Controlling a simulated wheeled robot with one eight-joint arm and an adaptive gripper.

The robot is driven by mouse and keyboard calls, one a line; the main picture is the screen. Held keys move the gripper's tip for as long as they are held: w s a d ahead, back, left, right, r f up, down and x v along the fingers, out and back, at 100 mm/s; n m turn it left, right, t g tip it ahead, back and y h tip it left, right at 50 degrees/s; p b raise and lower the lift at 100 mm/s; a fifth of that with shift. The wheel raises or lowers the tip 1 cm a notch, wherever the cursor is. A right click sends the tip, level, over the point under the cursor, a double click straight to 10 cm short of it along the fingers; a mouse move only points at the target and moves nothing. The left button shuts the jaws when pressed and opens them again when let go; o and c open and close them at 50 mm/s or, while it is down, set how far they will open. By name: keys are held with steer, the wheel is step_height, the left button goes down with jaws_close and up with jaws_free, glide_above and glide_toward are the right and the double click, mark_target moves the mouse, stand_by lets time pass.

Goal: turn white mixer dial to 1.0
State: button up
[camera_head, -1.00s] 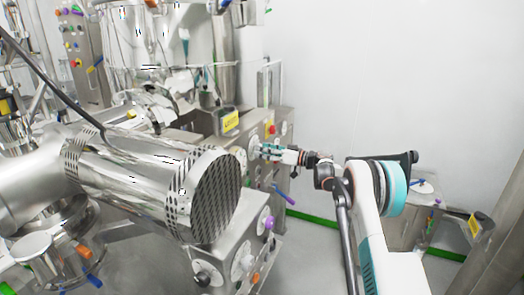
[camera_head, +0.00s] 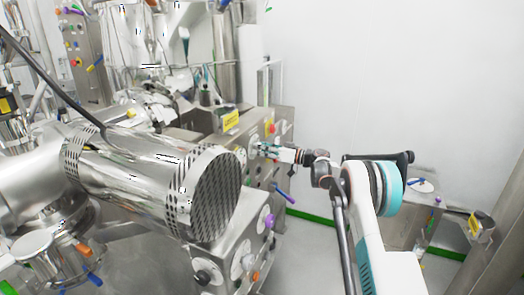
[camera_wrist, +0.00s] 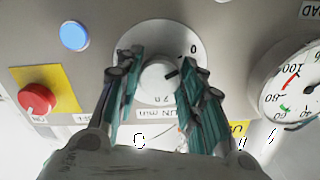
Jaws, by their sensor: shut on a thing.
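The white mixer dial (camera_wrist: 158,82) is a round knob on a white scale disc in the wrist view. A short dark pointer mark on it points right and slightly up, below a printed 0.
In the wrist view, a blue button (camera_wrist: 74,36), a red knob (camera_wrist: 37,99) on a yellow plate and a round gauge (camera_wrist: 292,84) flank the dial. In the head view, a perforated steel cylinder (camera_head: 130,170) fills the left-centre. The white wall side is open.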

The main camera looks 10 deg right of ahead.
steer(key=shift+f, duration=0.1)
steer(key=shift+m+b, duration=3.55)
steer(key=shift+m, duration=2.15)
steer(key=o, duration=1.1)
steer(key=shift+c, duration=0.2)
